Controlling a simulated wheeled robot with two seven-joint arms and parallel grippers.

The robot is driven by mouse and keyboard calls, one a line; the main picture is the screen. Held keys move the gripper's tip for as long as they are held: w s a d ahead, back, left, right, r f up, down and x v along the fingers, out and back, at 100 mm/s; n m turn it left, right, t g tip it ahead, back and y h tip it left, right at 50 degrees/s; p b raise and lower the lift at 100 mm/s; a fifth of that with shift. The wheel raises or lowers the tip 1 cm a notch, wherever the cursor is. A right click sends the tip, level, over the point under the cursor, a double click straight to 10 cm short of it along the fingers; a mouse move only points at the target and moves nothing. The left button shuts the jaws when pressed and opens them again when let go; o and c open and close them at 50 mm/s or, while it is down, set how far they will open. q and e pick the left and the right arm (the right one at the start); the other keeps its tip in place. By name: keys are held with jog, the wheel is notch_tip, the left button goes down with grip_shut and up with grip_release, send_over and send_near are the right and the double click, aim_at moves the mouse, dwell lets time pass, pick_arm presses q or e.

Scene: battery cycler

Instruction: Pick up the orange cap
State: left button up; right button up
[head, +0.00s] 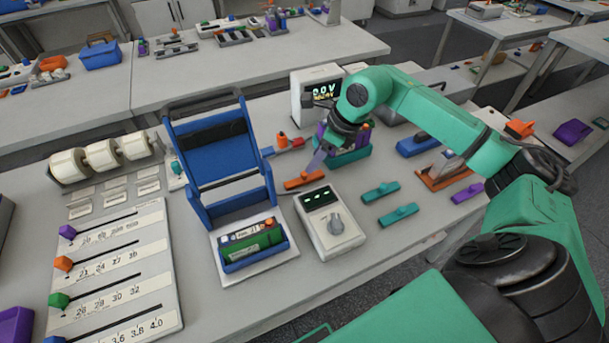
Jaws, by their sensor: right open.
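The orange cap (305,179), a short flat bar with a raised grip, lies on the bench between the blue stand and the grey meter box. My right arm comes in from the right, and its gripper (319,158) points down just behind and above the cap, slightly to its right. The gripper is open, and I see nothing held in it. The fingertips look close to the cap, but I cannot tell whether they touch it. My left gripper is not in view.
A blue stand (210,150) rises left of the cap, with a battery holder (253,258) before it. A grey meter box (329,223) stands in front. Green caps (381,191) and a purple cap (467,193) lie to the right. A display unit (302,100) stands behind.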

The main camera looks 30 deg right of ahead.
aim_at(304, 173)
jog(key=p+x, duration=0.3)
jog(key=x, duration=0.3)
jog(key=shift+w+f, duration=0.1)
jog(key=shift+f, duration=0.5)
grip_shut()
jog(key=shift+w+r, duration=0.1)
jog(key=shift+r, duration=0.1)
